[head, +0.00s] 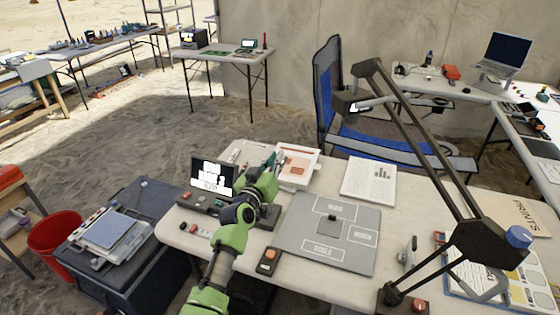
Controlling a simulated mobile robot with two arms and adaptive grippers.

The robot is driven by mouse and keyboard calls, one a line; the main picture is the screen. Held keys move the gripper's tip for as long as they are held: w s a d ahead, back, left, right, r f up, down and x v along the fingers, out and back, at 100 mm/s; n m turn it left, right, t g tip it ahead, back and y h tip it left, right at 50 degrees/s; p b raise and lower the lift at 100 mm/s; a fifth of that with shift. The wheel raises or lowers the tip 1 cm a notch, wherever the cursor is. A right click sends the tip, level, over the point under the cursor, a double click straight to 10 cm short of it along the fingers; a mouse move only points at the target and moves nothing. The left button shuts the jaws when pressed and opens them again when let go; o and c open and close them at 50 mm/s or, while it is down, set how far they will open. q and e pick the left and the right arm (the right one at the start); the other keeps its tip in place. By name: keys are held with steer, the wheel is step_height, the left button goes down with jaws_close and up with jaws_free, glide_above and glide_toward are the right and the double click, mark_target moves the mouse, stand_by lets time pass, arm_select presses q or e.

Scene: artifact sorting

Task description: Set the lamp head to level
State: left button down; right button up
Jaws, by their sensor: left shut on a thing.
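The desk lamp stands at the right of the table, with a dark base (402,301), a lower joint with a blue knob (517,237) and long double rods (425,140) rising to the upper left. Its lamp head (352,101) hangs at the top end above the table's back edge, near the blue chair. Its exact tilt is hard to tell from here. My left gripper (272,163), on the green arm, is at the table's back left, well left of the lamp head and apart from it. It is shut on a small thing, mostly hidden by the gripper. My right gripper is out of view.
A grey sorting mat (300,243) lies mid-table, with a paper sheet (368,181) behind it. A small screen (212,174) stands left of my gripper. A blue folding chair (375,142) is behind the table. A red bucket (56,244) stands on the left.

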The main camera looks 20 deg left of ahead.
arm_select(q)
steer(key=shift+a+f+n, duration=0.15)
steer(key=shift+a+n, duration=0.95)
steer(key=shift+n, duration=0.5)
steer(key=c, duration=2.2)
jaws_free()
steer(key=shift+o, duration=0.2)
steer(key=s, duration=1.2)
steer(key=shift+a+r, duration=0.2)
steer(key=shift+c, duration=0.4)
